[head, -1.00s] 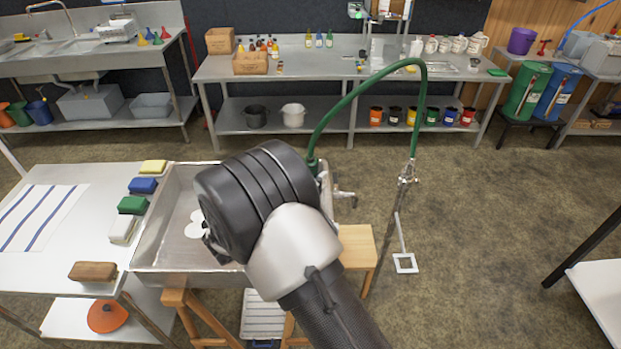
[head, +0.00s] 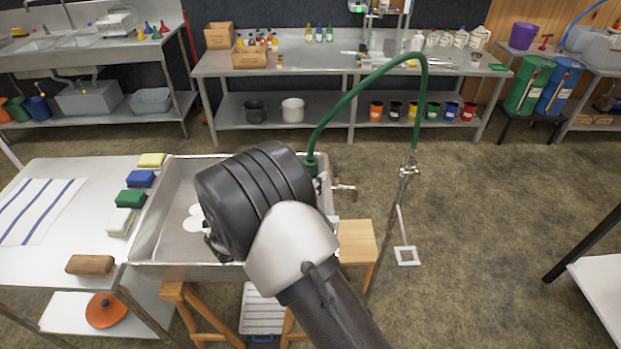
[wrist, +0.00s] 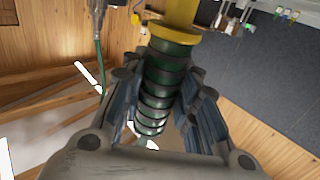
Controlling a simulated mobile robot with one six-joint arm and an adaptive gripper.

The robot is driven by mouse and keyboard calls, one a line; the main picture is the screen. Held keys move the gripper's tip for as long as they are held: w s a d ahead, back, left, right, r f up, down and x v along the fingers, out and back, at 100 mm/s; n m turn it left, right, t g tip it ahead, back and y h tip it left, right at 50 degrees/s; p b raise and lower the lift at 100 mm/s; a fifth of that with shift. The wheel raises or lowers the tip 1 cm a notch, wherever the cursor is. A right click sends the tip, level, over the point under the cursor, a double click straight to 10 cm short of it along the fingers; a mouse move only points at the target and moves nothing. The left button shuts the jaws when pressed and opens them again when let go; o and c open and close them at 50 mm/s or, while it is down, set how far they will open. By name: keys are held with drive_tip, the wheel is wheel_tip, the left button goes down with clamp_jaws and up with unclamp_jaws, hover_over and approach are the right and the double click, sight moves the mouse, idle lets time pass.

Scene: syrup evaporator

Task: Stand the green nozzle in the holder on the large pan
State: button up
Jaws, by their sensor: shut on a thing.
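My gripper (wrist: 165,115) is shut on the green nozzle (wrist: 158,85), a ribbed dark green cylinder with a yellow collar. In the head view the nozzle's green end (head: 312,166) shows at the right edge of the large pan (head: 186,271), just past my wrist. My wrist hides the fingers and most of the nozzle there. A green hose (head: 345,100) arches from it to a thin upright stand (head: 404,190). The holder is not clearly visible, and I cannot tell whether the nozzle touches it.
A metal tap (head: 344,188) sticks out right of the pan, above a wooden stool (head: 356,242). Several sponges and a wooden brush (head: 90,264) line the table (head: 75,235) on the left. Open floor lies to the right, up to a white table (head: 600,290).

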drive_tip(key=shift+f+b, duration=1.1)
drive_tip(key=shift+f, duration=0.65)
drive_tip(key=shift+f+b, duration=1.25)
drive_tip(key=shift+f, duration=0.75)
idle(0.9)
drive_tip(key=shift+f, duration=0.35)
drive_tip(key=shift+f+b, duration=0.15)
drive_tip(key=shift+b, duration=0.15)
drive_tip(key=o, duration=1.2)
drive_tip(key=v, duration=1.2)
